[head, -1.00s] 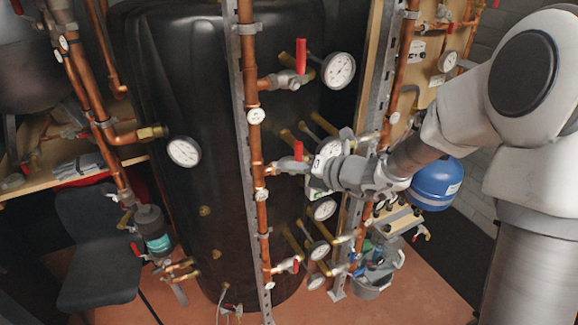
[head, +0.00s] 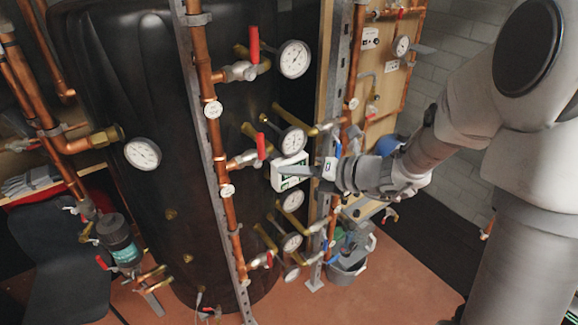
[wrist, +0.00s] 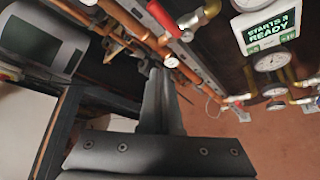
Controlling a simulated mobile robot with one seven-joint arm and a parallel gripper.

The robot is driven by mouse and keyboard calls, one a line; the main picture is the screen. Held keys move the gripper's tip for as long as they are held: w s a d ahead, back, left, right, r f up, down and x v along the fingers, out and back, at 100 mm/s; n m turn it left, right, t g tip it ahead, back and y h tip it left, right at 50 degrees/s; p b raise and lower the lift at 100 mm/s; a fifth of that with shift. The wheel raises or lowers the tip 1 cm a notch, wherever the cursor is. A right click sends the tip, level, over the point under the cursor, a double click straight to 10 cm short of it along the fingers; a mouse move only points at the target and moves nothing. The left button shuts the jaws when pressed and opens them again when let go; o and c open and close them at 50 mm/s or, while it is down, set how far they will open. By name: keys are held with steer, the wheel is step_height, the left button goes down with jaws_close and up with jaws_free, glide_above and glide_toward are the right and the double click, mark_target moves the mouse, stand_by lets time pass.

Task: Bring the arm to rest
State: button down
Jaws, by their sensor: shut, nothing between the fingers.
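My gripper (head: 300,171) is at the centre of the head view, its dark fingers shut and pointing left. Nothing shows between the fingers. My arm reaches in from the right side of the picture. In the head view the fingers cross in front of a white display box (head: 287,183); I cannot tell whether they touch it. In the wrist view the shut fingers (wrist: 160,88) point up the picture. There the display box (wrist: 264,25) is at the upper right, apart from the fingers, with "STARTS" and "READY" on its green screen.
A large black tank (head: 130,90) stands behind copper pipes (head: 220,150) with red-handled valves and round gauges (head: 294,59). A wooden panel (head: 375,75) with pipes is behind the arm. A grey bucket (head: 347,272) stands on the reddish floor (head: 400,275). Open floor lies at the lower right.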

steer(key=shift+s, duration=0.1)
steer(key=s+d+r+n+g+h+b, duration=0.1)
steer(key=s+n+g+h, duration=0.1)
steer(key=s+n, duration=0.7)
steer(key=s+r+n+g+h, duration=0.25)
steer(key=s+n, duration=0.35)
steer(key=n, duration=0.4)
steer(key=s+d+r+n+t+h, duration=0.1)
steer(key=s+d+n+h, duration=0.2)
steer(key=d+n, duration=0.3)
steer(key=s+d+n+t+h+b, duration=0.1)
steer(key=s+d+n+h, duration=0.3)
steer(key=n, duration=0.5)
steer(key=d+t, duration=0.1)
steer(key=d, duration=0.1)
steer(key=shift+s+d+r, duration=0.3)
steer(key=shift+d+r, duration=0.05)
steer(key=shift+h, duration=0.25)
